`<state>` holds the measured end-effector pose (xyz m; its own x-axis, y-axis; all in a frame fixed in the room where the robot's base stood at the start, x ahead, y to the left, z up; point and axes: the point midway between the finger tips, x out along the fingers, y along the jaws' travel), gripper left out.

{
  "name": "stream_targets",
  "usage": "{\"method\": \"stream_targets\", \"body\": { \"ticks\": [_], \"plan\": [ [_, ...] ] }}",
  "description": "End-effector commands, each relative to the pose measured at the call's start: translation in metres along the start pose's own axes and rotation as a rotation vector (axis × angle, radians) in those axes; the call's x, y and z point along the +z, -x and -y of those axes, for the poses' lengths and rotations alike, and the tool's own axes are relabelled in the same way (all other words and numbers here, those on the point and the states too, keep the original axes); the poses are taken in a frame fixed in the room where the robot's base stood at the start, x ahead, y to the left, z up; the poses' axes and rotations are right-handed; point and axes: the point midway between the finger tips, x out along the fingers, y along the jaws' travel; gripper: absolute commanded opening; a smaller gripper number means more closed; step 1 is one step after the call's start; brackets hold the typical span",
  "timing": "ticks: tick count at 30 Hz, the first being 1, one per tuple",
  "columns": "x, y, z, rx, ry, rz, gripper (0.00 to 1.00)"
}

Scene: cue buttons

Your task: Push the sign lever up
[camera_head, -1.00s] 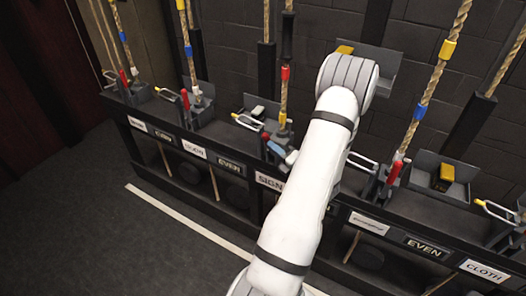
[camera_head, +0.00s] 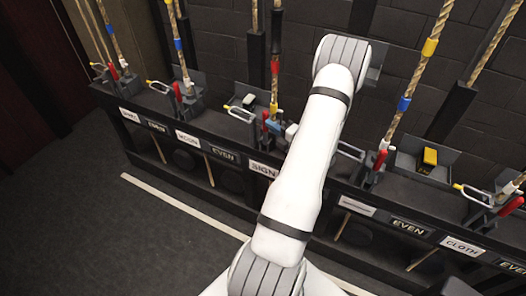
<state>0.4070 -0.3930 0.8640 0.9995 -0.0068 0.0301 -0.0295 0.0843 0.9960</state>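The SIGN label (camera_head: 263,169) is on the front of the black rack, just left of my arm. Above it is a small upright lever with a red handle (camera_head: 265,120), beside a rope with a yellow band at its foot. A small pale and blue part (camera_head: 278,128) shows close to the right of this lever; it may be the tip of my gripper. My white arm covers most of that area, so I cannot tell whether my gripper touches the lever or whether it is open.
More red-handled levers, including one right of my arm (camera_head: 380,161), and ropes stand along the rack. Dark floor (camera_head: 150,235) with a white stripe (camera_head: 190,205) lies in front, clear at the left.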

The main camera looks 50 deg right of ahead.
Motion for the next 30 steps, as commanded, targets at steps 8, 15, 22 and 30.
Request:
{"method": "stream_targets", "body": {
  "ticks": [8, 15, 22, 30],
  "plan": [
    [-0.003, -0.003, 0.000, 0.001, 0.001, -0.008, 0.00],
    [-0.001, -0.003, -0.018, 0.005, 0.005, -0.008, 0.00],
    [0.004, -0.004, -0.062, 0.009, 0.009, -0.007, 0.00],
    [0.007, -0.003, -0.095, 0.005, 0.003, -0.003, 0.00]
  ]
}}
